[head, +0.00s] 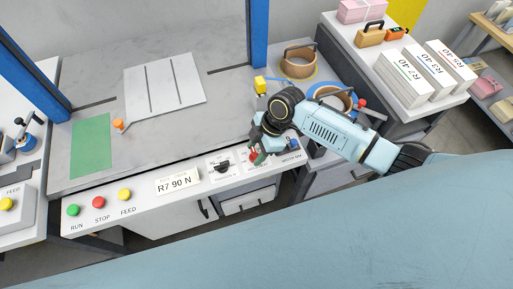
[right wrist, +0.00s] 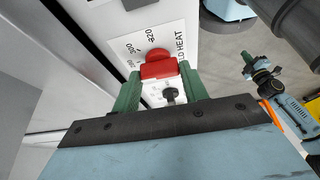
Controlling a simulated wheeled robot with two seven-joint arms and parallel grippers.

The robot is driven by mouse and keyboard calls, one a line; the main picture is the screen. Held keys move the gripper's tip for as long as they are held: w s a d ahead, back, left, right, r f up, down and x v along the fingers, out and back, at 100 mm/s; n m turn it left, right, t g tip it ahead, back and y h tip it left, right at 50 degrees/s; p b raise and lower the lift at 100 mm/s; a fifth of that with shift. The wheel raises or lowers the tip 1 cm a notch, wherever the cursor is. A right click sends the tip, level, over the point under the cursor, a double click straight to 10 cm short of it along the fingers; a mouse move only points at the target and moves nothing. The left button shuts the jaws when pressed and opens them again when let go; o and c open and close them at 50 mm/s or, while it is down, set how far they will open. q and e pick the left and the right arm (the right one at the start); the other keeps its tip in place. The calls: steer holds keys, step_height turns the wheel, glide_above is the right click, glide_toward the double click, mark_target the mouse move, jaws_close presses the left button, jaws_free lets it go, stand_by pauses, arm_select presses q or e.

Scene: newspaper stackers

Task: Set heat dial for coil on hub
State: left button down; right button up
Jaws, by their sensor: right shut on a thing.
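The heat dial is a red knob (right wrist: 157,65) on a white plate (right wrist: 137,42) with numbers, 300 and 420 among them, and a partly hidden label ending in "HEAT". My right gripper (right wrist: 160,88) is shut on this knob, with a green finger on either side. In the head view my right gripper (head: 258,155) is at the front control panel and covers much of the dial. The knob's pointer direction cannot be told. What seems to be my left gripper (right wrist: 260,72) shows small at the right of the right wrist view, its jaws unclear.
A black selector knob (head: 222,166) is just left of the dial. An R7 90 N card (head: 177,182) and several buttons are further left along the panel. A tan roll (head: 299,64) and a blue roll (head: 333,95) stand behind my right arm.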

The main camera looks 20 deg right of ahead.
steer(key=m+p, duration=0.1)
steer(key=p, duration=0.1)
steer(key=m+t+p, duration=0.1)
steer(key=m+p, duration=0.2)
steer(key=p, duration=0.1)
steer(key=shift+s+a+r+m+t, duration=0.15)
steer(key=shift+r+m+t, duration=0.1)
steer(key=shift+m+t, duration=0.15)
steer(key=shift+f+m+t+h+p, duration=0.15)
steer(key=shift+m+t+h+p, duration=0.4)
steer(key=shift+m+p, duration=1.25)
steer(key=o, duration=1)
